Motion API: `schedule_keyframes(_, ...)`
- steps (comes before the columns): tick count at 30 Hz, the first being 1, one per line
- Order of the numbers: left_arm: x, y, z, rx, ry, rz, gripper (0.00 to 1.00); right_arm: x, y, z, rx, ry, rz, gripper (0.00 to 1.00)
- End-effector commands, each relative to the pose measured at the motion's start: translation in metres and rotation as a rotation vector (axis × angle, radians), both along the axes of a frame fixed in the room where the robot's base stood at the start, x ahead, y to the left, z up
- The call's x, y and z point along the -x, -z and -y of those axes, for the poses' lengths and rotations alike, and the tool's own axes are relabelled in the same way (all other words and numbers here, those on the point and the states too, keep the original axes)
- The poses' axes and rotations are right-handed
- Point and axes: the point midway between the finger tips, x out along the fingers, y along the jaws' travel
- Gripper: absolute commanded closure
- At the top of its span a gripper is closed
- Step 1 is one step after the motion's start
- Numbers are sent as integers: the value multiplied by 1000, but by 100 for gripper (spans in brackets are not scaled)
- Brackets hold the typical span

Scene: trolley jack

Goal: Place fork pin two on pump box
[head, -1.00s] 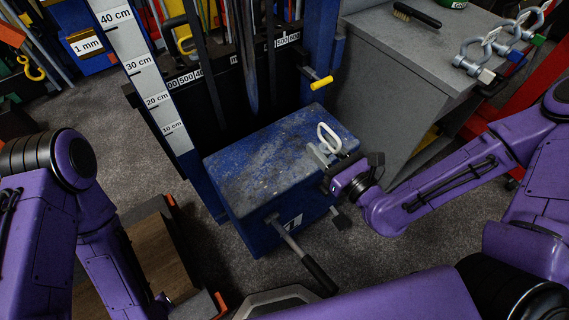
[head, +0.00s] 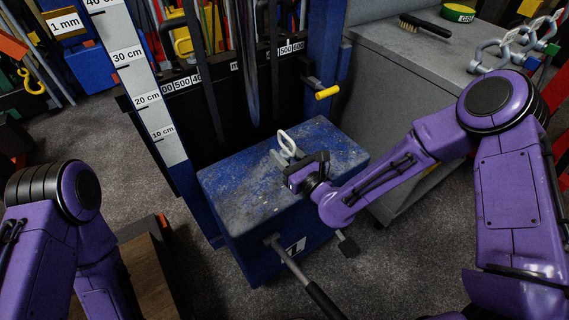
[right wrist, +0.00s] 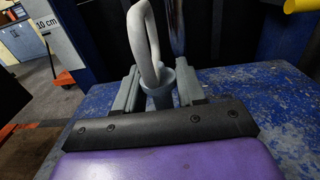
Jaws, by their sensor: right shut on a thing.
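The pump box (head: 240,190) is a worn blue box in the middle of the head view, with a scuffed flat top. My right gripper (head: 284,156) is over the box top and shut on the fork pin (head: 288,141), a grey pin with a pale loop handle standing up. In the right wrist view the grey pin body (right wrist: 160,85) sits between the two fingers, with the white loop (right wrist: 144,40) above it. The pin's lower end is hidden, so I cannot tell whether it touches the box. My left gripper is out of view.
Similar pins or shackles (head: 500,52) lie on the grey cabinet (head: 400,70) at the right, with a brush (head: 425,25). A yellow-handled lever (head: 327,92) and a measuring scale (head: 140,85) stand behind the box. A lever handle (head: 300,275) sticks out in front. The box top's left part is clear.

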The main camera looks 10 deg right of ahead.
Motion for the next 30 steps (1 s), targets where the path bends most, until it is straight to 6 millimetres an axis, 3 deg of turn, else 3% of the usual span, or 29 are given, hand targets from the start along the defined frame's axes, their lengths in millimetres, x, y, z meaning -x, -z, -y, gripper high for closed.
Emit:
schedule_keyframes(6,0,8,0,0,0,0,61,-2,34,-2,0,0,0,100)
schedule_keyframes(17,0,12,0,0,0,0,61,-2,39,-1,-1,1,2,100)
schedule_keyframes(18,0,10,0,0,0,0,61,-2,37,-1,0,0,1,48)
schedule_keyframes(19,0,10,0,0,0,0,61,-2,37,-1,0,0,1,38)
schedule_keyframes(30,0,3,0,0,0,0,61,-1,30,-1,1,0,0,35)
